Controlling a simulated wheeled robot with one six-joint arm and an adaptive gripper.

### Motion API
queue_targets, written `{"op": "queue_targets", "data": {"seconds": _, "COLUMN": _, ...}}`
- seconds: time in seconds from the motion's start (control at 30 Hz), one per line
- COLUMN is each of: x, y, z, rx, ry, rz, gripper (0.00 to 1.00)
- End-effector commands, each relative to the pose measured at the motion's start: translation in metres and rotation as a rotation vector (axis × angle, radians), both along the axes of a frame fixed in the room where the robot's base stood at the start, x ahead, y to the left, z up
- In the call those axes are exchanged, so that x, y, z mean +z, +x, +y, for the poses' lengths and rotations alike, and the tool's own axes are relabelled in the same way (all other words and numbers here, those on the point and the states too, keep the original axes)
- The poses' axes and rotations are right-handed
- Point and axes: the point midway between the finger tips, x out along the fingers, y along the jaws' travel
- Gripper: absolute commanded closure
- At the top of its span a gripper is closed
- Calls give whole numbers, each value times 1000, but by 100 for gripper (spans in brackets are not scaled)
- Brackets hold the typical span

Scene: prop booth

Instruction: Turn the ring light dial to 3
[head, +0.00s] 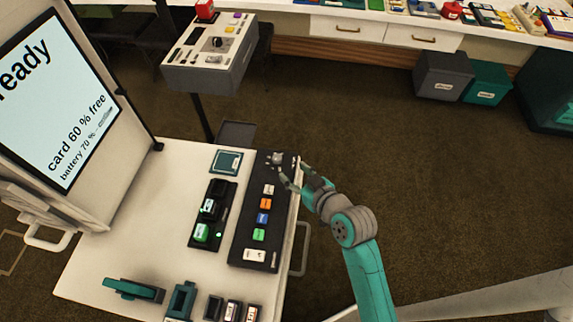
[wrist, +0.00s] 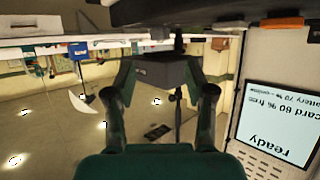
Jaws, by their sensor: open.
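A black control panel (head: 240,251) lies along the right edge of the white table. A small round grey dial (head: 277,158) sits at its far end; its number marks are too small to read. My gripper (head: 291,171) is open and empty just right of that dial, at the table's edge. I cannot tell whether a finger touches the dial. In the wrist view, which looks upside down, my gripper (wrist: 166,86) has its two dark fingers spread. The panel's dark edge (wrist: 190,12) runs across the top there, and the dial cannot be made out.
Coloured buttons, orange (head: 265,203) and blue (head: 263,218) among them, line the panel. A black charger-like tray (head: 222,215) and a teal square (head: 227,162) lie left of it. A screen (head: 52,95) stands at left. A grey box with a knob (head: 209,60) stands behind. Floor at right is clear.

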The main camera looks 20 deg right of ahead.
Motion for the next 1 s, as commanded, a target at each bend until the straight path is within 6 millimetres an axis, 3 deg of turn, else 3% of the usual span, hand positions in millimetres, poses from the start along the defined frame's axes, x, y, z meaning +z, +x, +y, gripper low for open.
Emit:
{"op": "queue_targets", "data": {"seconds": 0.2, "x": 9, "y": -22, "z": -4, "rx": -1, "ry": 1, "rz": 0, "gripper": 46}}
{"op": "queue_targets", "data": {"seconds": 0.7, "x": 8, "y": -30, "z": -3, "rx": -6, "ry": 1, "rz": 2, "gripper": 45}}
{"op": "queue_targets", "data": {"seconds": 0.87, "x": -6, "y": -57, "z": -1, "rx": -44, "ry": 10, "rz": 7, "gripper": 45}}
{"op": "queue_targets", "data": {"seconds": 1.0, "x": -18, "y": -95, "z": 0, "rx": -94, "ry": 17, "rz": 5, "gripper": 45}}
